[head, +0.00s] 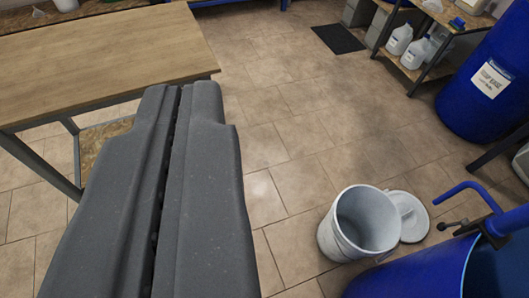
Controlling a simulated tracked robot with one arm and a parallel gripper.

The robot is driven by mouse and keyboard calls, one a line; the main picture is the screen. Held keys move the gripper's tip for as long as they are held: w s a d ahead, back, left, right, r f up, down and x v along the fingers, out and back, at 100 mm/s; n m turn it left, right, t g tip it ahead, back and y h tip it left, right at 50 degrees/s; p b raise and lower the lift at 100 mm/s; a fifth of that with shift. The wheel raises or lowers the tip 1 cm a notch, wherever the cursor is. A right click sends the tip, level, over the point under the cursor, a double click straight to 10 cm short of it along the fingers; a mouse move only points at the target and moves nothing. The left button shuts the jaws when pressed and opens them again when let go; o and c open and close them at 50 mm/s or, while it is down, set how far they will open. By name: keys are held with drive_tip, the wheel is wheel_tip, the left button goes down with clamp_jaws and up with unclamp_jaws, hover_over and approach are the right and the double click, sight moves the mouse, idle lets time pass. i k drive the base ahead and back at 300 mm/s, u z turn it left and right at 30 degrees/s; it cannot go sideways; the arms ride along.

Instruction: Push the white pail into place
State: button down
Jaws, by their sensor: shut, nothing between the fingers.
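The white pail (333,238) stands upright and open on the tiled floor at the lower right of the head view. It looks empty inside as far as I can see. A round white lid (413,226) lies on the floor just right of it, partly hidden behind the pail. My gripper (181,90) fills the left-centre foreground, its two dark grey fingers closed together and empty. It is left of the pail and apart from it in the picture.
A wooden table (100,50) stands at the left. A blue drum (425,270) with a pipe is close to the pail at the lower right. Another blue drum (480,110) and a shelf (420,75) with jugs stand at the upper right. The middle floor is clear.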

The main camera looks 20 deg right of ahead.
sight(364, 220)
drive_tip(key=u, duration=0.7)
drive_tip(key=i, duration=2)
drive_tip(key=z, duration=3.6)
drive_tip(key=i, duration=1)
drive_tip(key=z, duration=0.15)
